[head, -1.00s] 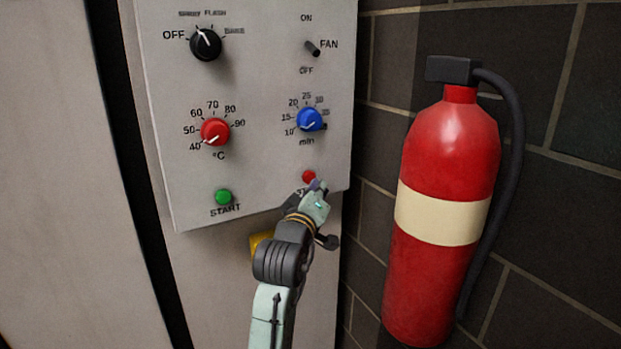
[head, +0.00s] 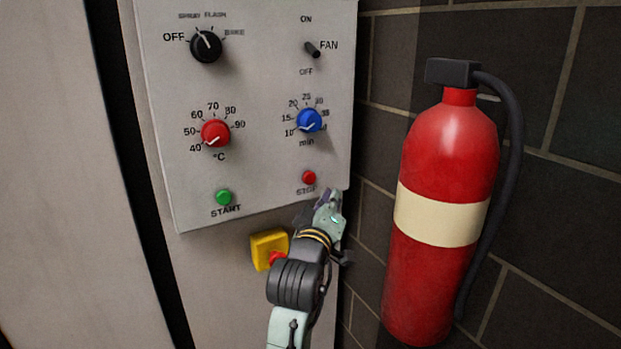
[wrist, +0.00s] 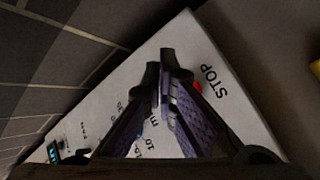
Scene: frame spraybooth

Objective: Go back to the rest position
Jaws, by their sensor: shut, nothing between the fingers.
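My gripper (head: 332,200) is at the lower right corner of the grey control panel (head: 260,165) in the head view, just below the red STOP button (head: 309,177). In the wrist view my gripper (wrist: 166,75) has its fingers together with nothing between them. The panel also shows there behind the fingers, with the STOP label and a sliver of the red button (wrist: 197,87). Whether the fingertips touch the panel I cannot tell.
A red fire extinguisher (head: 447,150) is at the right, against the dark tiled wall (head: 570,200). A yellow box with a red button (head: 268,247) sits below the panel, left of my arm. The panel carries a green START button (head: 223,197), knobs and a fan switch (head: 313,49).

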